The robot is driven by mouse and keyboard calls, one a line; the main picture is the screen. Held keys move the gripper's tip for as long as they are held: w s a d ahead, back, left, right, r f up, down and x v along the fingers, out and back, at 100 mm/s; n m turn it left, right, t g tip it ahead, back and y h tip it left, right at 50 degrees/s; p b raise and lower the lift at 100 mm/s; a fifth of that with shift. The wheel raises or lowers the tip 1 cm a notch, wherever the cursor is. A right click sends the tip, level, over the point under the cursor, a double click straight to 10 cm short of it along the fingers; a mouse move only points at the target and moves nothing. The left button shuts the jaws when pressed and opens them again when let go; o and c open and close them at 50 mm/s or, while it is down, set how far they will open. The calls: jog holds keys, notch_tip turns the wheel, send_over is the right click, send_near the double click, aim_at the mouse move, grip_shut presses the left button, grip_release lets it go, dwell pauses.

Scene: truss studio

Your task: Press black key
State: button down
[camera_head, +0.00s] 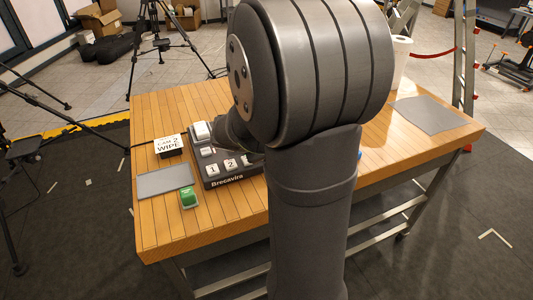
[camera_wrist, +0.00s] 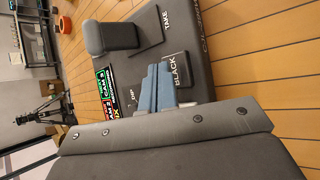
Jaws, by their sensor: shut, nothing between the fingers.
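The black key, a dark key lettered BLACK (camera_wrist: 182,71), is on the dark switcher panel (camera_wrist: 195,25) in the wrist view. My gripper (camera_wrist: 159,68) is shut and empty. Its blue-grey fingers overlap the left side of the black key in the picture; I cannot tell whether they touch it. The TAKE key (camera_wrist: 156,27) lies farther up, and a key lettered DIP is partly hidden at the fingers' left. In the head view, the panel (camera_head: 214,180) shows keys 1 and 2, but my arm hides the gripper and the black key.
A dark lever block (camera_wrist: 110,37) stands on the panel near the TAKE key. On the wooden table (camera_head: 160,220) are a grey mat (camera_head: 165,181), a green block (camera_head: 189,198), a CAM 2 WIPE sign (camera_head: 168,144) and a paper roll (camera_head: 401,60). The table's front right is clear.

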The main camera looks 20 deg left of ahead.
jog(key=shift+f, duration=0.35)
jog(key=shift+f, duration=0.4)
dwell(0.6)
jog(key=shift+r, duration=0.85)
jog(key=shift+r, duration=2.5)
notch_tip(320, 180, up, 4)
jog(key=shift+f, duration=0.1)
